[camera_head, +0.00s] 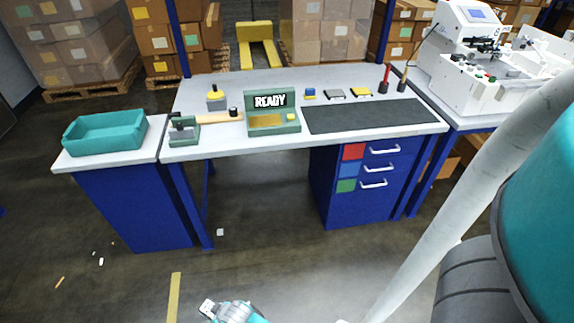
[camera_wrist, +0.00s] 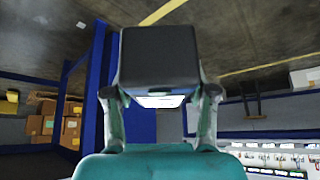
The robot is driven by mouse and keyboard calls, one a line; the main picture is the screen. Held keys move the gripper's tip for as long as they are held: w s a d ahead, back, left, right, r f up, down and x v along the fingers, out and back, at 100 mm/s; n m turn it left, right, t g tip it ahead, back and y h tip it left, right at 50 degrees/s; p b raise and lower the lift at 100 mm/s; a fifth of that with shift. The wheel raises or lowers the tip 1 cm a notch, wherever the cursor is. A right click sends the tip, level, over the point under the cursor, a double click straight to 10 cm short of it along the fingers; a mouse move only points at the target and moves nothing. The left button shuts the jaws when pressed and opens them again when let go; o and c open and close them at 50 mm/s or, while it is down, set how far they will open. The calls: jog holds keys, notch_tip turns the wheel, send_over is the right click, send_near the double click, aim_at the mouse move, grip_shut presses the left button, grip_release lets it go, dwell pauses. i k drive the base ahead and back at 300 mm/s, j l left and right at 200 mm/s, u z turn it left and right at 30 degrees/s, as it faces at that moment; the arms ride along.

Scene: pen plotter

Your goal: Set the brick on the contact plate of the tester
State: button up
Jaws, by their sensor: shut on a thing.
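In the head view my gripper (camera_head: 216,310) is at the bottom edge, low in front of the bench and well away from the tester. A small pale part with dark marks shows at its tip; I cannot tell its details.
A green clamp-like device (camera_head: 184,132) and a wooden-handled tool (camera_head: 220,117) are left of the tester. A dark mat (camera_head: 365,116) lies to its right, with small blocks behind. A teal tray (camera_head: 105,132) is on the left table; a white machine (camera_head: 480,85) is at right.

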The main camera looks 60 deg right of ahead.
aim_at(264, 121)
jog(key=k+l, duration=0.15)
jog(key=l, duration=0.2)
jog(key=k+l, duration=0.1)
jog(key=l, duration=0.25)
jog(key=k+l, duration=0.15)
jog(key=l, duration=0.2)
jog(key=k+l, duration=0.15)
jog(key=l, duration=0.25)
jog(key=k+l, duration=0.1)
jog(key=l, duration=0.25)
jog(key=k+l, duration=0.15)
jog(key=l, duration=0.2)
jog(key=u, duration=0.05)
